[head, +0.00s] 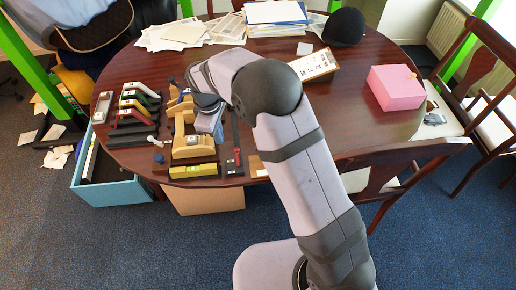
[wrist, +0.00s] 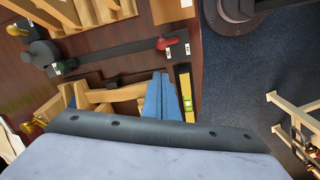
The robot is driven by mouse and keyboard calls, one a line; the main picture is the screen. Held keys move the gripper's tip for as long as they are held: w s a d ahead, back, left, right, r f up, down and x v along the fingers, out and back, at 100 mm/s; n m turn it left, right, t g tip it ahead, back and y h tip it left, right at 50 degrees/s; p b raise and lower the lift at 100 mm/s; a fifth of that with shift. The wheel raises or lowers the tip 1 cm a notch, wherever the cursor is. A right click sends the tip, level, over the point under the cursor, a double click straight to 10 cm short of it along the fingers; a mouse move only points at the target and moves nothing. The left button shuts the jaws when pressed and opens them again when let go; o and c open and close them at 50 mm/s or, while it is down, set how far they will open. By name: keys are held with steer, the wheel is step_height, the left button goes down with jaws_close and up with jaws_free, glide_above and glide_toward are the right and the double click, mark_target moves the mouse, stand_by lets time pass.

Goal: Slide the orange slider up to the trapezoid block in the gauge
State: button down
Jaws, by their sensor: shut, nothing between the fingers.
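My gripper (head: 209,122) is low over the left part of the table, at the wooden fixture (head: 194,150). In the wrist view its blue-grey fingers (wrist: 162,98) are together and empty, beside the fixture's pale wooden parts (wrist: 112,95). A long dark bar (wrist: 110,50) lies alongside, with a red knob (wrist: 166,43) near one end; the bar also shows in the head view (head: 236,135). I cannot make out for sure an orange slider or a trapezoid block; my gripper and arm hide part of the fixture.
A yellow level (head: 193,171) lies near the table's front edge. Red- and green-handled tools (head: 132,110) stand to the left. Papers (head: 185,32), a black cap (head: 344,26) and a pink box (head: 396,88) lie farther off. The table's middle right is clear.

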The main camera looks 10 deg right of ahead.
steer(key=d+r+n+g+h, duration=0.1)
steer(key=d+r+n+h, duration=0.15)
steer(key=d+r, duration=0.3)
steer(key=shift+h, duration=0.25)
steer(key=shift+s+d+f+p, duration=0.35)
steer(key=shift+d+f+p, duration=0.6)
steer(key=shift+f, duration=0.7)
steer(key=shift+s+d+f+p, duration=0.3)
steer(key=shift+d+f+p, duration=0.4)
steer(key=shift+d+f, duration=0.7)
steer(key=shift+s+d+f+p, duration=0.35)
steer(key=shift+d+f+p, duration=0.5)
steer(key=shift+f, duration=1)
steer(key=d, duration=0.4)
steer(key=shift+d, duration=0.35)
steer(key=shift+a, duration=0.15)
